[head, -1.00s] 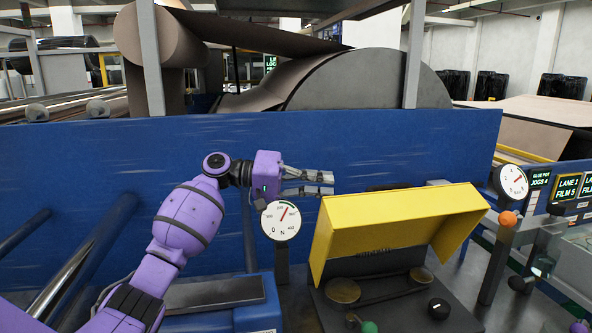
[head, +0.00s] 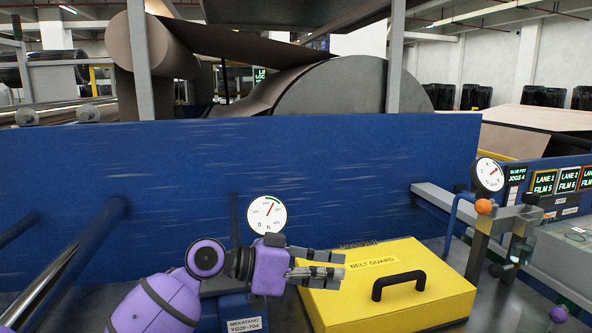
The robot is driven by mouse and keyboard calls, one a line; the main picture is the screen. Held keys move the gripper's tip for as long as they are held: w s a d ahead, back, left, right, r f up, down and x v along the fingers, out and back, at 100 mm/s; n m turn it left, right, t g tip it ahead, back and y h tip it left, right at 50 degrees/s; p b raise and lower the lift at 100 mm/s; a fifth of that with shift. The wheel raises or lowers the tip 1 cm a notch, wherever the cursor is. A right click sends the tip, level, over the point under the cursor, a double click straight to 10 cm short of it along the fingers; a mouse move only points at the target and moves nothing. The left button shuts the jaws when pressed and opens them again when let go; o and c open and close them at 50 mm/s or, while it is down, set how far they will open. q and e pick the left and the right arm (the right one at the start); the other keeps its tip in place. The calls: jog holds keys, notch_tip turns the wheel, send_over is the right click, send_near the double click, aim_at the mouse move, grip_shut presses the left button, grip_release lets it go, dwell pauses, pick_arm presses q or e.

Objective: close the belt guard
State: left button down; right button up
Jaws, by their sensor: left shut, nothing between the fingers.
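The belt guard (head: 437,297) is a yellow box-like cover with a black handle (head: 399,284) and a "BELT GUARD" label. It lies down flat, its top facing up, and hides the belt and pulleys beneath. My left gripper (head: 340,267) is shut and empty, its fingers over the guard's left rear part. I cannot tell whether the fingers touch the guard. My right gripper is not in view.
A blue panel (head: 330,170) runs behind the guard. A round dial gauge (head: 267,215) stands behind my left arm. Another gauge (head: 488,175) and an orange knob (head: 484,206) are at the right.

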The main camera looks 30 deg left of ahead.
aim_at(331, 323)
pick_arm(q)
jog(key=f, duration=0.2)
jog(key=f+b, duration=0.1)
jog(key=shift+s+d+m, duration=0.3)
jog(key=shift+d+m, duration=0.05)
jog(key=shift+m, duration=0.05)
jog(key=shift+s+d+f, duration=0.1)
jog(key=shift+f, duration=0.2)
jog(key=shift+s+d+f+m+t+y+b, duration=0.15)
jog(key=shift+f+m+t+y+b, duration=0.15)
jog(key=shift+f+m+b, duration=0.15)
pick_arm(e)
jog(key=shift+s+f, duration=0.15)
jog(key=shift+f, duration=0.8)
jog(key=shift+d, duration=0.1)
